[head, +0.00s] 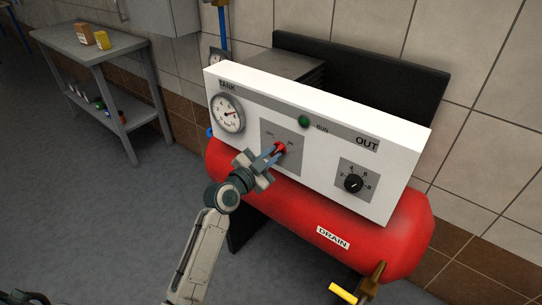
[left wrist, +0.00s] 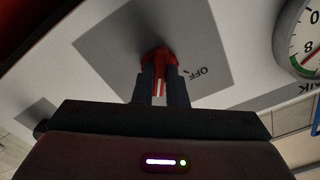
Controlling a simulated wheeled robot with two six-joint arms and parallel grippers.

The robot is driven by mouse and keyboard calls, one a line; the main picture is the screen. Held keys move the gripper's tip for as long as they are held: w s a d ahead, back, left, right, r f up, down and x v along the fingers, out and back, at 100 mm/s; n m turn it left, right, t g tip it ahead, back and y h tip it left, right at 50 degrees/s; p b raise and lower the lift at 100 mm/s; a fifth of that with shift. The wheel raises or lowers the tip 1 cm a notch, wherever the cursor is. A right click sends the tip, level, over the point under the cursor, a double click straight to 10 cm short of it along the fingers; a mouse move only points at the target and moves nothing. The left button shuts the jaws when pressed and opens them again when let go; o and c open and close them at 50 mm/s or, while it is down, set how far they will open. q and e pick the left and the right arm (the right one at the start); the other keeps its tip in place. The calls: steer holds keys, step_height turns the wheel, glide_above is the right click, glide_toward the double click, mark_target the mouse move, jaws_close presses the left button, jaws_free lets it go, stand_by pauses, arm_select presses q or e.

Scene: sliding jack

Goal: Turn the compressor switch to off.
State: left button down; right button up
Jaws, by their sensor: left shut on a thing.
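The red compressor switch (head: 281,147) sits on a grey plate in the white panel (head: 316,150), with small OFF and ON labels above it. My left gripper (head: 273,152) reaches it from the lower left and is shut on it. In the left wrist view, the two fingers (left wrist: 161,90) stand on either side of the red switch (left wrist: 158,56), which has a white stripe. The OFF label (left wrist: 204,72) shows beside it, upside down. The fingers hide part of the switch, so I cannot tell exactly which label it points to. My right gripper is not in view.
A tank gauge (head: 228,113) is left of the switch, a green run lamp (head: 304,121) above, and a black outlet knob (head: 354,183) to the right. The red tank (head: 310,218) bulges below the panel. A grey table (head: 77,50) stands far left; floor between is clear.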

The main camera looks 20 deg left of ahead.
arm_select(q)
steer(key=shift+n, duration=1.8)
steer(key=n+p, duration=0.1)
steer(key=n, duration=0.4)
steer(key=n+p, duration=0.2)
steer(key=n, duration=0.2)
steer(key=shift+d+n, duration=0.1)
steer(key=shift+n, duration=0.3)
steer(key=shift+n+p, duration=0.5)
steer(key=shift+n, duration=0.8)
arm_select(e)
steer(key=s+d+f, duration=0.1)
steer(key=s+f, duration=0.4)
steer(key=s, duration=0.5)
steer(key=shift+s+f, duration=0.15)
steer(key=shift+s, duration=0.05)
arm_select(q)
steer(key=c, duration=1.5)
jaws_free()
steer(key=shift+o, duration=0.2)
